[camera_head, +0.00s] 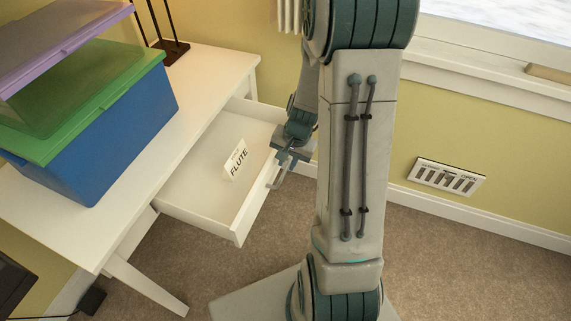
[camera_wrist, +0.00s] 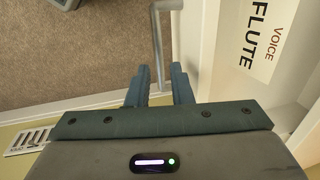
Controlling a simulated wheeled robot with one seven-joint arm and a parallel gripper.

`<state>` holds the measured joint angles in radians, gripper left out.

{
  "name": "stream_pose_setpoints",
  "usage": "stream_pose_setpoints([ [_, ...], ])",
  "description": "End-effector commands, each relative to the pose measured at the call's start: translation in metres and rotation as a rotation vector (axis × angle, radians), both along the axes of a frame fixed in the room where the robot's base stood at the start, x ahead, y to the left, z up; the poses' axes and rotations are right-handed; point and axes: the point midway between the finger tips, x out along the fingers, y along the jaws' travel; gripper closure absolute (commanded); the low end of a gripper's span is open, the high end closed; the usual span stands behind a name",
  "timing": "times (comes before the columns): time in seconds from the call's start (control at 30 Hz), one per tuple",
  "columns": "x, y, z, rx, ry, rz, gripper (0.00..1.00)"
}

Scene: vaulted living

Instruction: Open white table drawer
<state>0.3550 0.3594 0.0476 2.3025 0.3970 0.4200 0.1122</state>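The white table (camera_head: 209,72) has its drawer (camera_head: 190,191) pulled well out, with the inside showing. A card marked "FLUTE" (camera_head: 236,160) lies in the drawer and also shows in the wrist view (camera_wrist: 263,38). The bar handle (camera_head: 279,180) is on the drawer's front. My gripper (camera_head: 287,156) is at the handle, just outside the drawer front. In the wrist view, the fingers of my gripper (camera_wrist: 159,75) stand apart with the handle (camera_wrist: 158,40) between them and gaps at its sides. Contact with the handle cannot be made out.
A blue box with a green lid (camera_head: 105,125) and a purple lid (camera_head: 62,35) stands on the tabletop at left. A wall vent (camera_head: 447,177) is at right, below the window sill. Carpet (camera_head: 430,240) is clear to the right of my arm.

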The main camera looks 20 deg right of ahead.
Motion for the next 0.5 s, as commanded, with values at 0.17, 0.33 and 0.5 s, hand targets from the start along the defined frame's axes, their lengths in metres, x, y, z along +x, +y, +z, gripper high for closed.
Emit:
stream_pose_setpoints([
  [0.17,-0.004,-0.006,0.045,-0.002,-0.006,0.000,0.80],
  [0.33,-0.010,-0.010,0.078,-0.001,-0.004,0.000,0.80],
  [0.5,-0.013,-0.013,0.098,0.000,-0.002,0.002,0.80],
])
